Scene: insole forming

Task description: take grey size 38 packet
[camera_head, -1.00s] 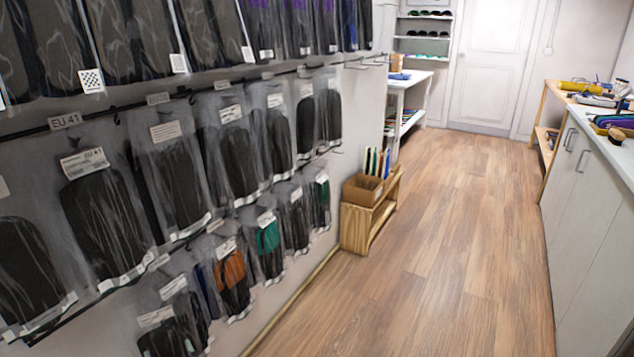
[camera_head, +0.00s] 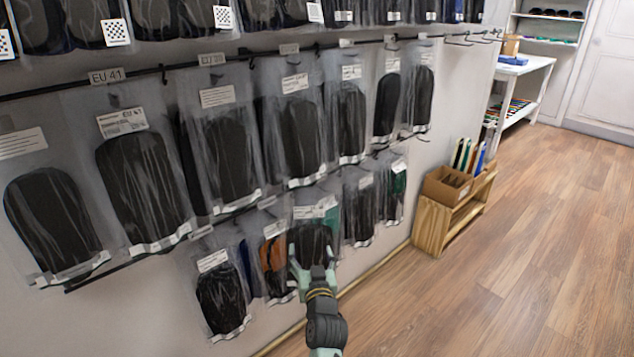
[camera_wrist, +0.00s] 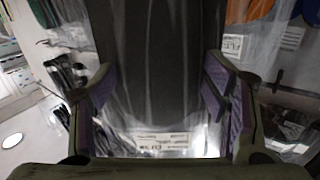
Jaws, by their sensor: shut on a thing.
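My gripper (camera_head: 311,266) is in the lower middle of the head view, in front of the lower row of packets. It is shut on a clear packet with a dark grey insole (camera_head: 312,236) and a white label at its top. In the wrist view the dark insole packet (camera_wrist: 150,60) lies between the purple-padded fingers of my gripper (camera_wrist: 160,100). The label's print is too small to read. The fingers hide part of the packet, and I cannot tell whether it still hangs on its hook.
An orange-insole packet (camera_head: 273,262) hangs close on the left, a dark one (camera_head: 358,212) on the right. A green insole (camera_head: 331,218) shows behind the held packet. A wooden stand (camera_head: 436,228) with a cardboard box is on the right. The floor (camera_head: 470,310) there is clear.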

